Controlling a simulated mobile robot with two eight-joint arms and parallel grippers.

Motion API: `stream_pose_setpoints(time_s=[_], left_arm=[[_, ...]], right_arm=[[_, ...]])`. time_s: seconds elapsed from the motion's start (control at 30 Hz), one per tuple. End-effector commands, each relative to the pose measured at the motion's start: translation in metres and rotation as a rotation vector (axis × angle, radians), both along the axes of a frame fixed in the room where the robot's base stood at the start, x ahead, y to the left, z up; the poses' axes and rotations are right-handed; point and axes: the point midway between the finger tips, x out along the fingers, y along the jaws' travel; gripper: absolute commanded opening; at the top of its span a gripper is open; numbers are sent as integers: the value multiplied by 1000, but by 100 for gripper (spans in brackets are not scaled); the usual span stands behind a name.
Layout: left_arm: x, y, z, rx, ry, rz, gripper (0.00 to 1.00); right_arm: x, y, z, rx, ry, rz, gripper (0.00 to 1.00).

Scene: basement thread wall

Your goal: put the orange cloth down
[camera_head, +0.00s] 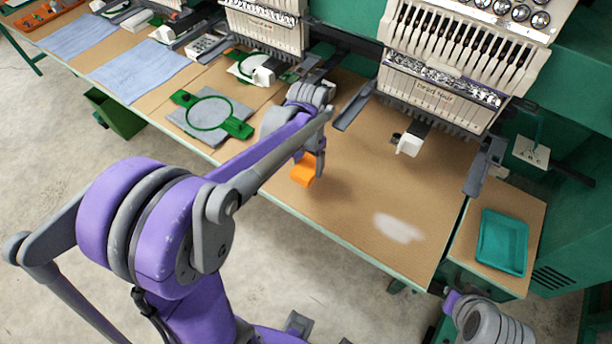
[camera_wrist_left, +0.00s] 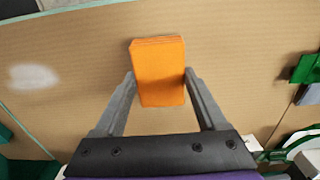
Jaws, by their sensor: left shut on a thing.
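The orange cloth (camera_head: 303,170) is a small folded block with several layers. In the left wrist view the cloth (camera_wrist_left: 159,72) sits between the two fingers of my left gripper (camera_wrist_left: 159,85), which are shut on its sides. In the head view my left gripper (camera_head: 309,160) is over the tan table (camera_head: 355,215), near its front edge. I cannot tell whether the cloth touches the table. The arm hides part of the gripper. Part of my right arm shows at the lower right of the head view, but its gripper is out of view.
A whitish patch (camera_head: 398,228) lies on the table to the right. A teal tray (camera_head: 502,242) is on the right side table. Embroidery machine heads (camera_head: 440,95) stand behind. A green hoop (camera_head: 209,113) on grey cloth lies to the left. Bare table surrounds the orange cloth.

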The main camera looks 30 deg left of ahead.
Motion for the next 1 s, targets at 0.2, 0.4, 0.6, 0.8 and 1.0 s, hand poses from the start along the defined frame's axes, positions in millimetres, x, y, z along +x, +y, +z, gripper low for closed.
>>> stream_pose_setpoints(time_s=[0.2,0.4,0.6,0.8,1.0], left_arm=[[0,0,-24,0,0,0,13],[0,0,-52,0,0,0,13],[0,0,-56,0,0,0,13],[0,0,-58,0,0,0,13],[0,0,-59,0,0,0,99]], right_arm=[[-1,0,-3,0,2,0,0],[-2,0,-5,0,4,0,0],[-2,0,-5,0,4,0,0],[-3,0,-8,0,5,0,0],[-3,0,-9,0,6,0,0]])
